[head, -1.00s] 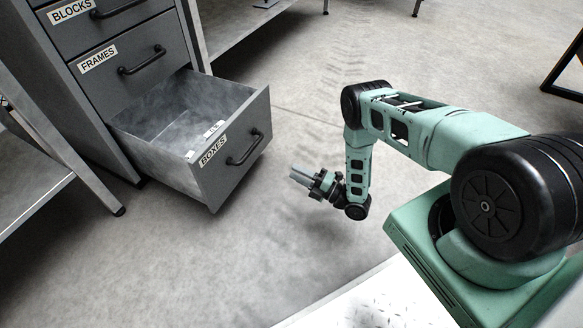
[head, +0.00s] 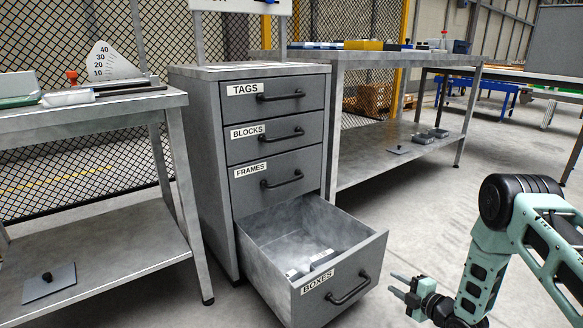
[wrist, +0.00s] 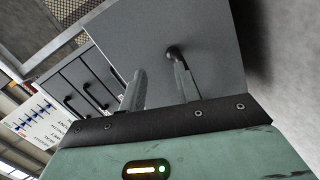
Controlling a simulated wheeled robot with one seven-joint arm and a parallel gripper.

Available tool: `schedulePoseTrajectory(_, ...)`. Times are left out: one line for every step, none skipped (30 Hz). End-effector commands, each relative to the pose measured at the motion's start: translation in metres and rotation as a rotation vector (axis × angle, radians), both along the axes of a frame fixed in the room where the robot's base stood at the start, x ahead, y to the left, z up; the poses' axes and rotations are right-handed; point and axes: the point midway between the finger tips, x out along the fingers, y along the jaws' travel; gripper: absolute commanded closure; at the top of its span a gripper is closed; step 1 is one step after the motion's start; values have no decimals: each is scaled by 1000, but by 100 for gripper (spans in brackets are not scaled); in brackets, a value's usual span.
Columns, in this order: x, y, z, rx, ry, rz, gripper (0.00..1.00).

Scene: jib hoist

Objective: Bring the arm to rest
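My gripper (head: 396,284) is at the lower right of the head view, just right of the open BOXES drawer (head: 373,252) and apart from its handle (head: 350,288). Its two fingers are spread with nothing between them, and in the wrist view the gripper (wrist: 158,88) also shows empty. The drawer front (wrist: 200,30) and its dark handle (wrist: 172,54) lie beyond the fingertips there. My arm is bent, with its elbow raised and the forearm hanging down.
The grey cabinet (head: 205,150) has its TAGS, BLOCKS and FRAMES drawers shut. The open drawer holds small grey boxes (head: 322,258). A bench (head: 95,115) stands left and a workbench (head: 375,56) behind right. Bare floor (head: 425,215) lies between the drawer and my arm.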

Motion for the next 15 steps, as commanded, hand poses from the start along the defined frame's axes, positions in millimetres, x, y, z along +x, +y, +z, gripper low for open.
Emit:
schedulePoseTrajectory(11,-3,20,5,53,-35,68)
schedulePoseTrajectory(15,-5,29,12,94,-61,68)
schedulePoseTrajectory(19,-8,41,23,148,-99,68)
schedulePoseTrajectory(22,-10,50,32,187,-129,68)
schedulePoseTrajectory(23,-13,60,41,225,-160,68)
schedulePoseTrajectory(24,-15,72,58,277,-203,68)
schedulePoseTrajectory(24,-18,82,71,314,-237,68)
schedulePoseTrajectory(22,-20,91,85,352,-272,68)
schedulePoseTrajectory(20,-23,104,107,400,-321,68)
schedulePoseTrajectory(17,-25,113,123,435,-359,68)
schedulePoseTrajectory(13,-26,123,141,471,-396,68)
schedulePoseTrajectory(6,-28,135,166,517,-447,68)
schedulePoseTrajectory(1,-29,145,187,551,-488,68)
schedulePoseTrajectory(-6,-31,154,208,584,-528,68)
schedulePoseTrajectory(-15,-32,166,237,628,-582,68)
